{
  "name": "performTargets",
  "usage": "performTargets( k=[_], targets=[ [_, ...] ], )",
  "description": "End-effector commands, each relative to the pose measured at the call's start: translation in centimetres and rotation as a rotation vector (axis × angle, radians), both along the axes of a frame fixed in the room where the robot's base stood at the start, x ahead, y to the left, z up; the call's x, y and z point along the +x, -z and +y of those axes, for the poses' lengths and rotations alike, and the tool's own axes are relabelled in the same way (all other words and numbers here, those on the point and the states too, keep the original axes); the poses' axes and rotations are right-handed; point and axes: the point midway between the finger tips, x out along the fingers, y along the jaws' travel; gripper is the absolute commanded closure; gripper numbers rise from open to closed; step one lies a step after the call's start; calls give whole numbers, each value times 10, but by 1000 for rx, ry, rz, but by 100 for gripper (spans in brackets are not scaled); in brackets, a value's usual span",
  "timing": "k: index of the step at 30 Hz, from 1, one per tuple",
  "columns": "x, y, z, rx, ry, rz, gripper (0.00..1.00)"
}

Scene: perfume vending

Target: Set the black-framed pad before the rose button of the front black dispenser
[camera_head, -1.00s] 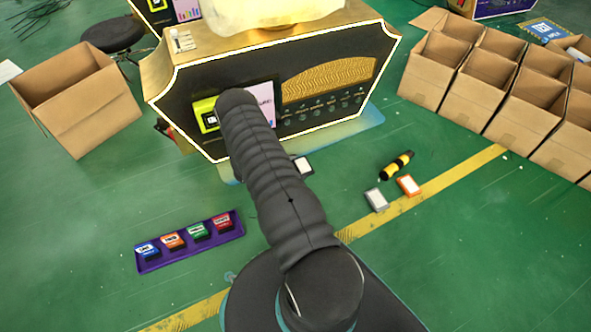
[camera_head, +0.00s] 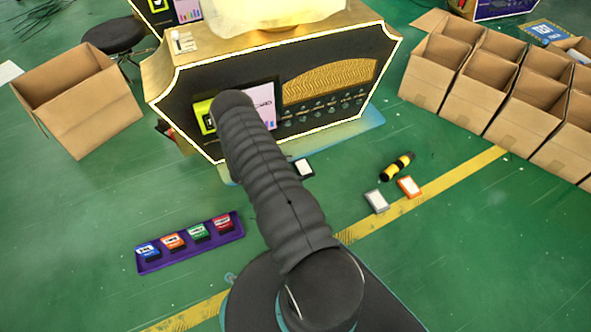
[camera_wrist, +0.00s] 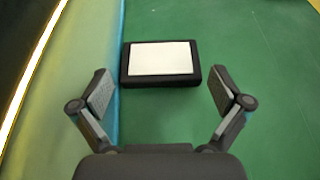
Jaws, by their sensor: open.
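The black-framed pad (camera_head: 303,168), with a white face, lies flat on the green floor just in front of the front black dispenser (camera_head: 335,68). In the wrist view the pad (camera_wrist: 161,62) is ahead of my gripper (camera_wrist: 161,92), roughly centred between its spread fingers. My gripper is open and empty; the fingers do not touch the pad. The dispenser has a row of small round buttons (camera_head: 318,104) below a gold wavy panel. Their labels are too small to read, so I cannot tell which is rose. My arm hides part of the dispenser's front.
A grey-framed pad (camera_head: 376,201), an orange-framed pad (camera_head: 409,187) and a black-yellow cylinder (camera_head: 397,167) lie to the right. A purple tray (camera_head: 150,266) with several coloured blocks is at lower left. Cardboard boxes (camera_head: 78,100) stand left and right. The dispenser's pale base edge (camera_wrist: 107,110) runs left of my gripper.

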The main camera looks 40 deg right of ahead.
Motion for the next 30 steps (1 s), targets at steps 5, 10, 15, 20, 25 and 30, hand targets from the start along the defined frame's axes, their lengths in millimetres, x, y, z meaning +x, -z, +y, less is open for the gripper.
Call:
performTargets(
  k=[5,10,15,20,25,30],
  targets=[
    [10,-16,33,-1,-4,1,0],
    [18,-27,62,0,-4,1,0],
    [23,-36,82,-1,-2,0,0],
    [26,-42,91,0,2,-4,0],
    [35,-75,97,19,43,-61,0],
    [43,-140,108,64,133,-178,0]
  ],
)
